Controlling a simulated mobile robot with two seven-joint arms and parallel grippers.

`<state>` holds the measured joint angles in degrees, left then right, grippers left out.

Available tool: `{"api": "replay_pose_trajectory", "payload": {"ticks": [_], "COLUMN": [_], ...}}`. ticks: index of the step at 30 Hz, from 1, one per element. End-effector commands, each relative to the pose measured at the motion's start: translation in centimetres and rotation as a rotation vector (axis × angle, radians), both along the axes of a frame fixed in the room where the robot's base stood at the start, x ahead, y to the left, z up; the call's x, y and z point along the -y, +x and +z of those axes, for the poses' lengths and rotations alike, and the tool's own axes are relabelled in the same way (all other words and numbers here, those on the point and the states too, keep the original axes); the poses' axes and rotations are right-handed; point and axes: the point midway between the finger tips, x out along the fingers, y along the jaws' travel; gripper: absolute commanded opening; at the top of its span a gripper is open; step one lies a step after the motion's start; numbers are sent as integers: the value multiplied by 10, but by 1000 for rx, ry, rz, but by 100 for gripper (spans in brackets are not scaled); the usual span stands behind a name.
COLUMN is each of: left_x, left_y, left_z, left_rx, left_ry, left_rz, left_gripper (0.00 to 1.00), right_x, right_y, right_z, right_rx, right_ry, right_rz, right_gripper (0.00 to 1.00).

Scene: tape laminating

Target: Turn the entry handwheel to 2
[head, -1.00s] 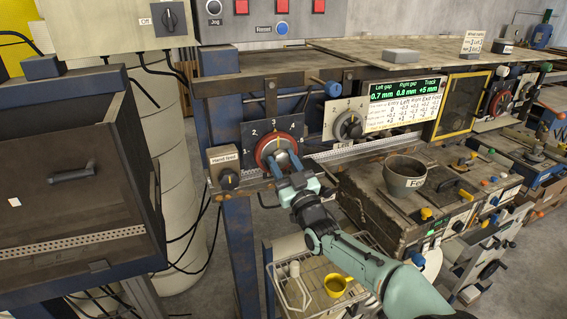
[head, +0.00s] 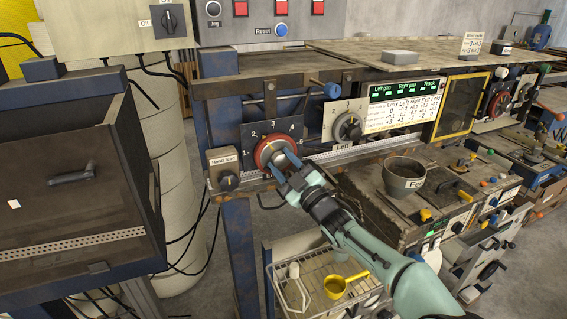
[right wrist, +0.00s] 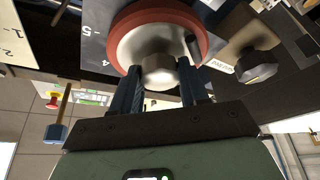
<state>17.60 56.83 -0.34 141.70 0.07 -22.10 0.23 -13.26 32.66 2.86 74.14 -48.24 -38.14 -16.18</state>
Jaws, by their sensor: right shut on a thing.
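The entry handwheel (head: 262,153) is a red-rimmed wheel with a pale metal face, on a dark plate (head: 250,132) numbered 1 to 5. In the right wrist view, the wheel (right wrist: 122,22) shows its round metal hub (right wrist: 158,70) and a small dark peg near the rim. My right gripper (head: 284,160) reaches the wheel from the lower right. Its fingers (right wrist: 160,88) stand on either side of the hub and are shut on it. I cannot read which number the wheel points to. My left gripper is not in view.
The hand feed box (head: 223,169) sits just left below the wheel. A grey cup (head: 403,178) stands on the bench, and a wire cart with a yellow scoop (head: 345,285) is below.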

Motion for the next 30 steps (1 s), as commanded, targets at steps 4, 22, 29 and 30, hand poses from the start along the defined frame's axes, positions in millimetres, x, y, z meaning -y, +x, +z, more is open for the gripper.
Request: {"api": "replay_pose_trajectory", "payload": {"ticks": [4, 22, 29, 30], "left_x": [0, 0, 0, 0], "left_y": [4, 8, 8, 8], "left_z": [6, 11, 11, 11], "left_rx": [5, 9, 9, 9], "left_ry": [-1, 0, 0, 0], "left_rz": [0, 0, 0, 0], "left_gripper": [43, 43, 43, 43], "right_x": [1, 1, 1, 1], "right_y": [1, 0, 1, 1], "right_z": [2, 1, 1, 1], "right_rx": [33, 71, 71, 71], "right_ry": [-78, -175, -175, -175], "right_rz": [-2, -2, -2, -2], "right_gripper": [14, 14, 64, 70]}}
